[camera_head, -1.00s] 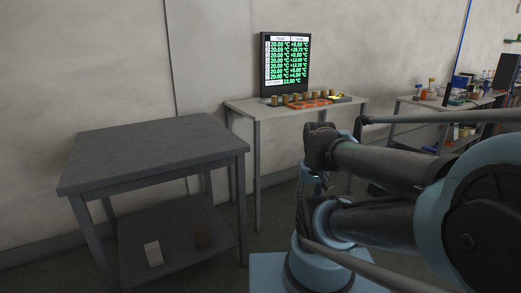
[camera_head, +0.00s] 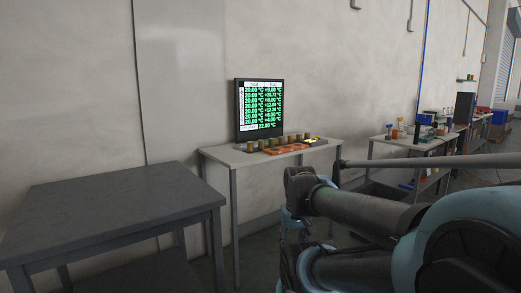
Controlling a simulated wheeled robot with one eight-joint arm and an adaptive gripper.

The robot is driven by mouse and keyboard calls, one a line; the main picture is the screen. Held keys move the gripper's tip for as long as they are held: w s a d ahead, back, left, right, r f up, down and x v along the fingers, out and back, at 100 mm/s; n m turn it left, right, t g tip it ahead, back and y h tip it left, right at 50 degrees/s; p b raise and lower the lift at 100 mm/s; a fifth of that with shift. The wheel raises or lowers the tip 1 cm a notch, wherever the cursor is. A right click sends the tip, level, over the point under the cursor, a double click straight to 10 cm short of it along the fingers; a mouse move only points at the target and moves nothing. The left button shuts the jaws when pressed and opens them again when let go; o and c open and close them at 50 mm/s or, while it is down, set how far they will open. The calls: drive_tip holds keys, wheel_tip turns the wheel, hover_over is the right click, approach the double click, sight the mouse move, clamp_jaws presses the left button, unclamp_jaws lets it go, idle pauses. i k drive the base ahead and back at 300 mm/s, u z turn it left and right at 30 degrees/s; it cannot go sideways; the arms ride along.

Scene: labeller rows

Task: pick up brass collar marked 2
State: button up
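A row of several small brass-coloured cylinders (camera_head: 279,143) stands on the narrow table (camera_head: 222,154) against the wall, below a monitor. They are too small here for me to read any marking, so I cannot tell which is the collar marked 2. My arm reaches across the lower right of the head view, in front of and to the right of that table. The fingers of my gripper cannot be made out.
A grey table (camera_head: 105,208) with a bare top stands at the left. The monitor (camera_head: 259,108) shows rows of green temperatures. Orange-red items (camera_head: 286,149) lie before the cylinders. A further bench (camera_head: 405,142) with bottles and boxes stands at the right.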

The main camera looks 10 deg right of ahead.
sight(262, 142)
drive_tip(key=z, duration=0.6)
drive_tip(key=i, duration=1.85)
drive_tip(key=u, duration=0.45)
